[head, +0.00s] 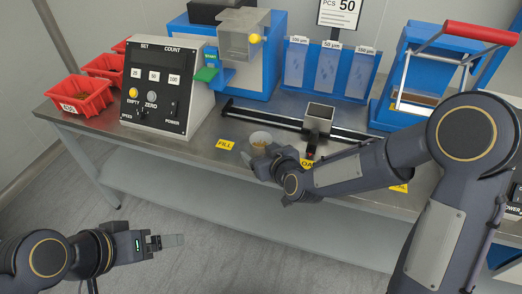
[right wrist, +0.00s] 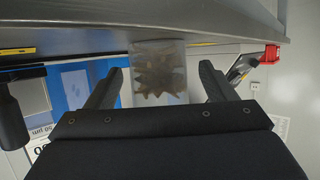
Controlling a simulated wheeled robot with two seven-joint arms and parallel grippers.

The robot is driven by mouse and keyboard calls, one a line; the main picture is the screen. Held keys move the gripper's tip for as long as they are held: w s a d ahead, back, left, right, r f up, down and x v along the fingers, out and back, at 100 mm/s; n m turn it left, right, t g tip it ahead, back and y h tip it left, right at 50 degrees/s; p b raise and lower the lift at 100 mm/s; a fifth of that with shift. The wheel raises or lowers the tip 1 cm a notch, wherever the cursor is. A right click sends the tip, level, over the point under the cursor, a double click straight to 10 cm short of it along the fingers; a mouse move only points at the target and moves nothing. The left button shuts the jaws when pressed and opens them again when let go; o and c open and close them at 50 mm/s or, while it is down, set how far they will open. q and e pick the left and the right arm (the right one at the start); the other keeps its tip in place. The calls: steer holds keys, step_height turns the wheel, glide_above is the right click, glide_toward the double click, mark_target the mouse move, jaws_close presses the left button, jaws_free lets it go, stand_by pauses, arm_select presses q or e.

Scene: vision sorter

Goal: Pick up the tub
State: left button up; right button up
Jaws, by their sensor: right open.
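The tub (head: 260,138) is a small clear container with brown pieces inside. It stands upright on the steel bench near the front edge, just right of the yellow FILL label. In the right wrist view the tub (right wrist: 158,58) shows between and just beyond my two fingers, with a gap on each side. My right gripper (head: 252,158) is open at the tub's near side and partly hides its lower part. My left gripper (head: 168,241) is empty, low in front of the bench and far from the tub; its finger gap is not clear.
Behind the tub a dark rail with a box-shaped carriage (head: 318,119) runs across the bench. A control box (head: 160,92) and red bins (head: 83,96) stand left. A blue hopper machine (head: 245,55) and blue sieve panels (head: 330,70) stand behind. Bench left of FILL is clear.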

steer(key=shift+w+a+f, duration=0.2)
steer(key=shift+w+f, duration=0.05)
steer(key=shift+w, duration=0.3)
steer(key=c, duration=1.2)
steer(key=shift+r, duration=0.1)
